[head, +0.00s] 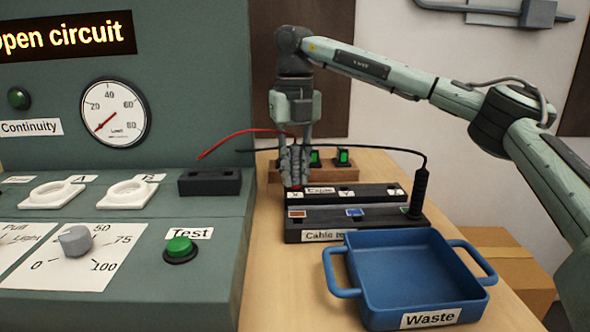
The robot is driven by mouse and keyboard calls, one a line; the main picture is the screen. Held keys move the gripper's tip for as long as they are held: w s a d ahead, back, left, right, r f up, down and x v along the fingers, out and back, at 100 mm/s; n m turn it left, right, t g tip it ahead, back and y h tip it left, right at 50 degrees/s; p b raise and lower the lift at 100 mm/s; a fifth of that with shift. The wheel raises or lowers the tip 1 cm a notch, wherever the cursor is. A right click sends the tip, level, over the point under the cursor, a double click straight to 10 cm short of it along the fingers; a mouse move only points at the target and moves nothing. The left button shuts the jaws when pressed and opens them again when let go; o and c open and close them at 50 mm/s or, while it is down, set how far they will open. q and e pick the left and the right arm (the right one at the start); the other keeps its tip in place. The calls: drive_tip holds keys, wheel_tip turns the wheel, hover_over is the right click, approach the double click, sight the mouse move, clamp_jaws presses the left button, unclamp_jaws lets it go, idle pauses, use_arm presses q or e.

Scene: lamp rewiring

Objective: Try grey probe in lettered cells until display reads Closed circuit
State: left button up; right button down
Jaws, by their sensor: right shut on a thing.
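The display (67,36) reads "...pen circuit", its left end cut off by the frame edge. My right gripper (294,178) points down and is shut on a probe at the left end of the lettered block (375,190). The fingers hide most of this probe. A dark grey-black probe (421,190) stands upright at the right end of the cable rest (330,235), with a black lead. My left gripper is not in view.
A blue waste tray (463,266) stands in front of the blocks and looks empty. The green tester panel (215,80) fills the left, with a gauge (114,112) and a green Test button (179,247). A wooden holder with green items (343,158) is behind the gripper.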

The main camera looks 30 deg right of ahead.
drive_tip(key=shift+f, duration=0.35)
drive_tip(key=c, duration=1.3)
unclamp_jaws()
drive_tip(key=shift+c, duration=0.2)
drive_tip(key=shift+r, duration=0.1)
